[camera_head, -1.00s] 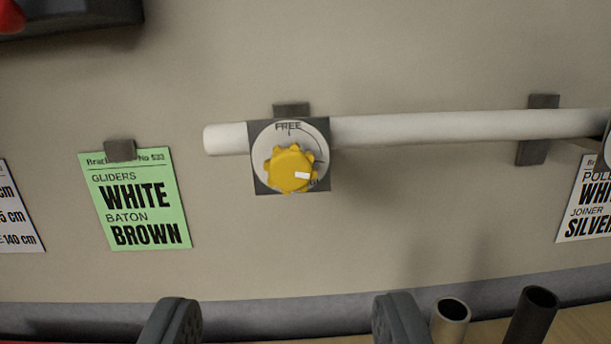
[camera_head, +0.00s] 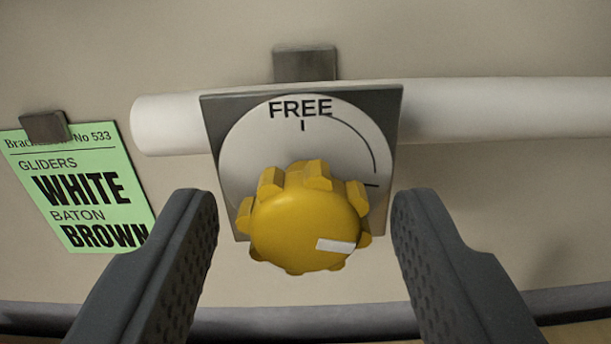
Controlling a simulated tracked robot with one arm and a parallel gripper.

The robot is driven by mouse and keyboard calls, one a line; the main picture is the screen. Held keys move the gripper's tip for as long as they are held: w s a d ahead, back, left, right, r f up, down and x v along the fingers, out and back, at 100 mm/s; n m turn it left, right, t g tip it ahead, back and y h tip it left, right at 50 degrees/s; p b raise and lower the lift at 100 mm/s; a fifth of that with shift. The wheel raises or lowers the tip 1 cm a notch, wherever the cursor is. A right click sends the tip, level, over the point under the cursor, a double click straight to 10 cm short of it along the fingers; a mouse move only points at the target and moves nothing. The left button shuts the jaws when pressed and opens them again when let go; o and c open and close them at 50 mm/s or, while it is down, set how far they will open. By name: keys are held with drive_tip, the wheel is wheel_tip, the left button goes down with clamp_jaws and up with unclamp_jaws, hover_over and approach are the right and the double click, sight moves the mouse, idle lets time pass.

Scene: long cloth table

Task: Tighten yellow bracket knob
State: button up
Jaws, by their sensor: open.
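The yellow bracket knob (camera_head: 300,220) is a lobed knob in the middle of the head camera view. It sits on a round white dial (camera_head: 245,150) on a grey square plate (camera_head: 388,110). The dial reads FREE at the top, with an arc running clockwise to a mark at the right, partly near the knob's edge. The knob's white pointer mark faces right and slightly down in the picture. My gripper (camera_head: 305,225) is open, with one dark ribbed finger on each side of the knob. Gaps show between the fingers and the knob.
A white pole (camera_head: 480,105) runs across behind the plate, its end at the left. A grey bracket block (camera_head: 305,63) shows above. A green card (camera_head: 85,190) reading gliders white, baton brown hangs at the left on the beige wall. A grey ledge (camera_head: 300,322) lies below.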

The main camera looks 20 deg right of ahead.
drive_tip(key=shift+w+d+r, duration=0.1)
drive_tip(key=shift+w, duration=0.15)
drive_tip(key=c, duration=1)
drive_tip(key=shift+n+p, duration=0.4)
drive_tip(key=shift+p, duration=0.55)
drive_tip(key=o, duration=1)
drive_tip(key=shift+s, duration=0.1)
drive_tip(key=b+v, duration=0.2)
drive_tip(key=v, duration=1.1)
drive_tip(key=shift+s+b, duration=0.25)
drive_tip(key=shift+b, duration=0.05)
